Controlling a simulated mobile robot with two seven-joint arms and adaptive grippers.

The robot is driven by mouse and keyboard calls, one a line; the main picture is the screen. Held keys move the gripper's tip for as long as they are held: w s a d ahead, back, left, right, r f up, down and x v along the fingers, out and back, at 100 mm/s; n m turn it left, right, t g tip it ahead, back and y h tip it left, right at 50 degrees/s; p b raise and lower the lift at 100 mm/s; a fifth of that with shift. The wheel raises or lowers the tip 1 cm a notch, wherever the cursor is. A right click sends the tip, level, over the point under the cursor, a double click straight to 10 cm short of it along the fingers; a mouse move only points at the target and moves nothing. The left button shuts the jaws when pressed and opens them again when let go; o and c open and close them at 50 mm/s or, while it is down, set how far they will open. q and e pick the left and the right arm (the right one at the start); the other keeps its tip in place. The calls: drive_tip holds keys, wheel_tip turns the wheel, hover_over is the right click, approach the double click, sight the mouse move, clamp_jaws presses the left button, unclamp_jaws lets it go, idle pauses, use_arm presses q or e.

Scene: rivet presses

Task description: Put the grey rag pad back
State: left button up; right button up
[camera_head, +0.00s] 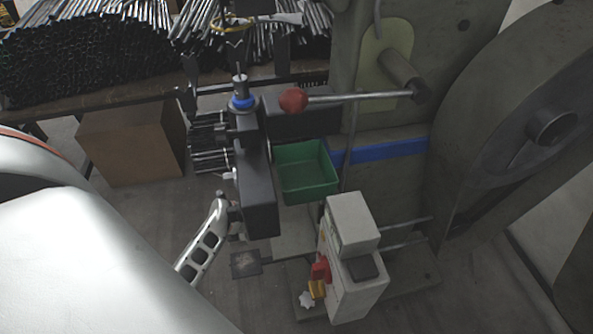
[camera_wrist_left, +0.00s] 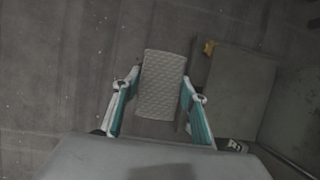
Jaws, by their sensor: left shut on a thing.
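The grey rag pad (camera_wrist_left: 161,85) is a light grey quilted rectangle in the left wrist view. My left gripper (camera_wrist_left: 162,95) is shut on it, with one teal-and-white finger at each long side. The pad's far end sticks out beyond the fingertips, and bare concrete floor shows around it. My right gripper is not in view.
A press with a red-knobbed lever (camera_head: 293,101) stands centre and right. A green bin (camera_head: 306,172) sits beside its dark column. A pale control box (camera_head: 350,265) with red and yellow parts stands in front. Dark rods (camera_head: 90,55) lie behind, above a brown carton (camera_head: 132,140).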

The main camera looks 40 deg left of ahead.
use_arm(q)
drive_tip(key=w+d, duration=0.6)
drive_tip(key=w, duration=0.1)
drive_tip(key=b, duration=0.2)
hover_over(288, 227)
drive_tip(key=s, duration=0.1)
drive_tip(key=shift+s+d, duration=0.15)
drive_tip(key=shift+d, duration=0.45)
drive_tip(key=shift+f, duration=0.3)
wheel_tip(288, 227, down, 2)
drive_tip(key=shift+f+b, duration=0.2)
drive_tip(key=shift+b, duration=0.35)
drive_tip(key=shift+f, duration=0.35)
drive_tip(key=shift+c, duration=0.4)
drive_tip(key=shift+w+r, duration=0.1)
drive_tip(key=shift+w, duration=0.1)
drive_tip(key=o, duration=1.1)
drive_tip(key=shift+c, duration=0.2)
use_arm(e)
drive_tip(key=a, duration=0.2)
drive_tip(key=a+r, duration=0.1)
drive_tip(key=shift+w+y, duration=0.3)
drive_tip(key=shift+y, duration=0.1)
